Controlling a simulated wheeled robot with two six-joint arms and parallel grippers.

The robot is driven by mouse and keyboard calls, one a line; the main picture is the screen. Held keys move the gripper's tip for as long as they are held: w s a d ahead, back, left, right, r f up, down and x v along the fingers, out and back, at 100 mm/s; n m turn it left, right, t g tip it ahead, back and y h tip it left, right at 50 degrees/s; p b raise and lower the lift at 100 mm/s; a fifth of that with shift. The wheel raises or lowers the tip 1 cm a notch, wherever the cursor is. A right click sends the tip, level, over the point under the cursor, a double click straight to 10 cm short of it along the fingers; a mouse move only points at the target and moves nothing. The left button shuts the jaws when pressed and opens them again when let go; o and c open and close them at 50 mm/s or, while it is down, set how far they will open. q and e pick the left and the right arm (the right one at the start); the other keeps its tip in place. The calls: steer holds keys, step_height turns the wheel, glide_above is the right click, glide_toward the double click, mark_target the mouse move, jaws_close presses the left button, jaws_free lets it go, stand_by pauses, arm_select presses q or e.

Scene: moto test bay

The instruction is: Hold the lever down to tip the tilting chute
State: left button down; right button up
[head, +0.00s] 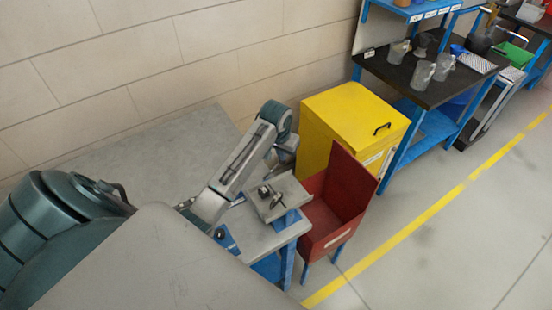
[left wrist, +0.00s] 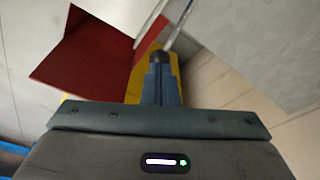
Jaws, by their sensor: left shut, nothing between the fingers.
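The tilting chute (head: 292,187) is a grey tray at the bench end, with several metal parts lying on it. The red bin (head: 341,195) stands just past its outer end; it also shows in the left wrist view (left wrist: 85,50). My left gripper (head: 284,158) points downward at the chute's far side, partly hidden by my arm. In the left wrist view its fingers (left wrist: 161,58) are shut and empty. A thin pale bar (left wrist: 180,22) shows beyond the fingertips; I cannot tell whether it is the lever or whether they touch. My right gripper is not in view.
A yellow cabinet (head: 350,112) stands behind the red bin. A dark-topped blue bench (head: 420,80) with clear jugs is farther right. The tiled wall (head: 150,45) runs behind. The floor (head: 440,235) at the right is clear, crossed by a yellow line.

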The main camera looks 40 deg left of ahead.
arm_select(q)
steer(key=shift+f, duration=0.4)
steer(key=shift+w+d+f, duration=0.1)
steer(key=shift+w+f, duration=0.05)
steer(key=shift+f, duration=0.15)
stand_by(0.5)
